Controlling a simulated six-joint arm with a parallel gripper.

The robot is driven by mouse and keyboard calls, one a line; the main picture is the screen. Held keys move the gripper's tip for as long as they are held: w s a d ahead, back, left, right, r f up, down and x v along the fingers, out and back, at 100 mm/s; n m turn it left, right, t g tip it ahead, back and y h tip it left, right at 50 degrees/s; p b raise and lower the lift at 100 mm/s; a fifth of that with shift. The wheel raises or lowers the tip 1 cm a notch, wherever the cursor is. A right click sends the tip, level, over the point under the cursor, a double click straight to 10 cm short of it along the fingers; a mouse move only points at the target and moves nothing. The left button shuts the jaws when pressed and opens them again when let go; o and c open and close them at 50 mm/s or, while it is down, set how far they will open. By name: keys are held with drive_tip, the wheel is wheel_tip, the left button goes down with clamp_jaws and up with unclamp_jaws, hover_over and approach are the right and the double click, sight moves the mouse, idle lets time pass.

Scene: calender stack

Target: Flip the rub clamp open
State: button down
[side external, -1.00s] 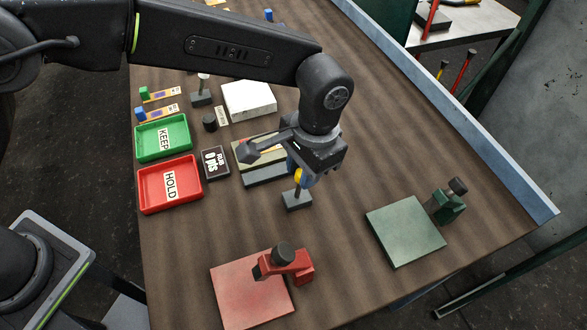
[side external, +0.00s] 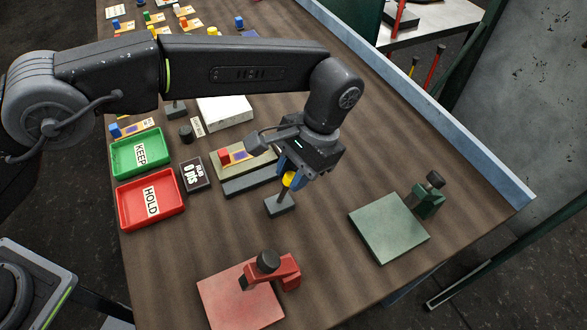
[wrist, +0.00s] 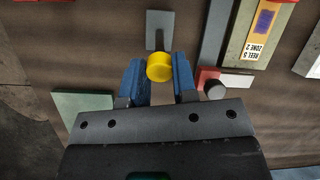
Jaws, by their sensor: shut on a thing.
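The rub clamp appears to be the upright lever with a yellow knob (side external: 288,180) on a small dark base (side external: 280,206), in front of the grey bar. I cannot be sure of its name, as no label shows. My gripper (side external: 289,171) is shut on the yellow knob from above, its blue fingers on either side. In the wrist view the knob (wrist: 159,67) sits between the fingertips (wrist: 158,78). The lever stands near upright, leaning slightly right in the side view. A beige plate (side external: 262,160) with a red block (side external: 224,156) lies behind the grey bar (side external: 252,184).
A "RUB 0 pts" sign (side external: 194,175), a green KEEP tray (side external: 142,158) and a red HOLD tray (side external: 151,197) stand left. A red pad (side external: 235,302) with a red clamp (side external: 285,271) is in front. A green pad (side external: 388,230) with a green clamp (side external: 427,196) is right.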

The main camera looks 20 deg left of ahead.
drive_tip(key=c, duration=0.9)
unclamp_jaws()
drive_tip(key=shift+r, duration=0.1)
drive_tip(key=v, duration=0.7)
drive_tip(key=shift+r, duration=0.1)
